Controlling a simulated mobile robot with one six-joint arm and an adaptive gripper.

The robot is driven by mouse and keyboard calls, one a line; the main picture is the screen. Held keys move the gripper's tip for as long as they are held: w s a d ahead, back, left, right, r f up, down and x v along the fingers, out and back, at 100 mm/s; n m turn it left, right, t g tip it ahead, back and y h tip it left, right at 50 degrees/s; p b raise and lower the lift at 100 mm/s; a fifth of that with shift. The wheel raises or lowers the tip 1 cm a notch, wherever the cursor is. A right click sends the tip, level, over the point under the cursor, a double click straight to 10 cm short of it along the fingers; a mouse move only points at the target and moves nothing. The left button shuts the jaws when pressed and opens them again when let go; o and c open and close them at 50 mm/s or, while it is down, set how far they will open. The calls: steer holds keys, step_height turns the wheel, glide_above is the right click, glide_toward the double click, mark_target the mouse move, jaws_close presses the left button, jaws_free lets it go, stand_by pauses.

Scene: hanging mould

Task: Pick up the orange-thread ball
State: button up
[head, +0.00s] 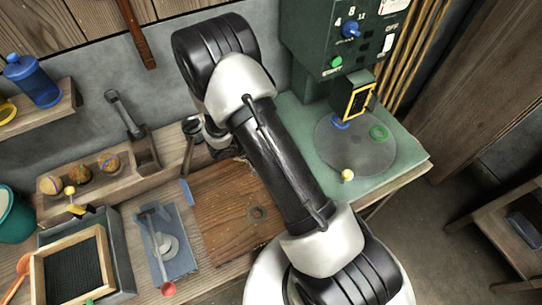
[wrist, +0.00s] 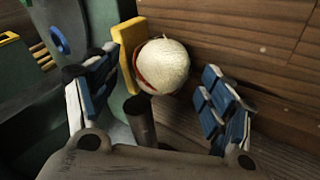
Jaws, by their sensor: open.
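In the wrist view a cream ball (wrist: 164,66) with an orange-red line round its left side lies ahead of my gripper (wrist: 158,70). The blue-padded fingers are open, one on each side of it, with gaps on both sides. A dark cylindrical piece (wrist: 141,118) covers part of the view just below the ball. My gripper is mostly hidden by my arm in the head view.
A yellow block (wrist: 127,50) stands close to the ball's left side, and wooden planks (wrist: 255,40) lie to its right. In the head view a grey tray with a framed mesh (head: 72,270) stands below the rack. A green machine (head: 345,45) stands at the right.

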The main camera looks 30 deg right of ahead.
steer(key=shift+f, duration=0.1)
steer(key=c, duration=1.3)
